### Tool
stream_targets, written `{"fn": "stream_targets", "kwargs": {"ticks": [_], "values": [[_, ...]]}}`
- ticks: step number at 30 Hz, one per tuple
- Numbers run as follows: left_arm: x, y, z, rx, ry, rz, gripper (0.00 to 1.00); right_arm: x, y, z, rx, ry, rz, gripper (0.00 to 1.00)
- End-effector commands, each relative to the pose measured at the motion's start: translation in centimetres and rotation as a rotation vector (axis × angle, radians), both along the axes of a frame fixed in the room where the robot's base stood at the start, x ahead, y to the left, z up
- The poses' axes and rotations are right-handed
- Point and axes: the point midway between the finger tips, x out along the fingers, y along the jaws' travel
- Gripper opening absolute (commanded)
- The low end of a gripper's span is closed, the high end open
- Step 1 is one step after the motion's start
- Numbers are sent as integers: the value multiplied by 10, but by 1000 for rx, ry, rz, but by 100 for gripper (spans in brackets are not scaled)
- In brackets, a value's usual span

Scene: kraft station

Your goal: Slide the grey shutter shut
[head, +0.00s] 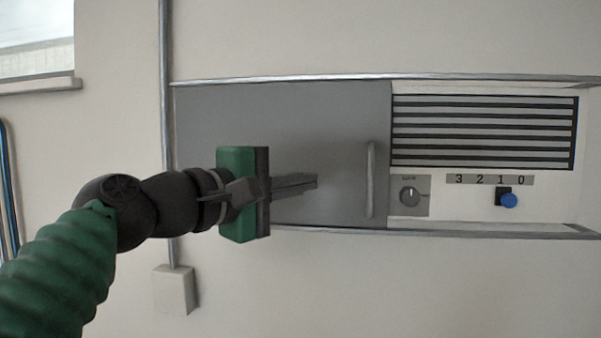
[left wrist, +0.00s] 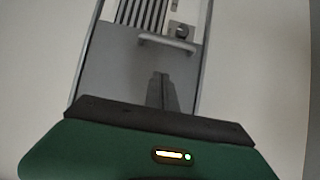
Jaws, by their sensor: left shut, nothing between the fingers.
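The grey shutter (head: 335,115) is a flat panel between two metal rails, covering the left part of the wall opening. Its upright bar handle (head: 370,180) is near its right edge. The shutter also shows in the left wrist view (left wrist: 115,70), with the handle (left wrist: 167,43) ahead of the fingers. My left gripper (head: 314,181) is in front of the shutter, left of the handle and apart from it. Its fingers are shut and empty, and they also show in the left wrist view (left wrist: 160,78). Whether the fingertips touch the panel I cannot tell. My right gripper is not in view.
Right of the shutter, the uncovered part shows a slatted vent (head: 485,132), a dial (head: 408,196), a number strip (head: 490,179) and a blue knob (head: 509,200). The upper rail (head: 300,78) and lower rail (head: 480,233) run past them. A vertical pipe (head: 165,60) stands left.

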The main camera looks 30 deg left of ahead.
Motion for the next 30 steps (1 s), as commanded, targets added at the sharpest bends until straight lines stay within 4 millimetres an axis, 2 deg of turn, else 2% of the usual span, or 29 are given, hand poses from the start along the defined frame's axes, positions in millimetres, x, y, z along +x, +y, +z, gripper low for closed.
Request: {"fn": "stream_targets", "kwargs": {"ticks": [1, 8, 12, 15, 30], "values": [[11, -5, 4, 0, 4, -3, 0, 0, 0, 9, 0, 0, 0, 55], [58, -20, 3, 2, 4, -2, 0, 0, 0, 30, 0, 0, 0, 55], [66, -43, 4, 3, 1, -4, 0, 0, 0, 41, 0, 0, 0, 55], [71, -51, 2, 3, 1, -2, 0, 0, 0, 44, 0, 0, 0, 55], [75, -55, -1, 3, 1, -1, 0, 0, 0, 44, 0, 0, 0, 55]]}}
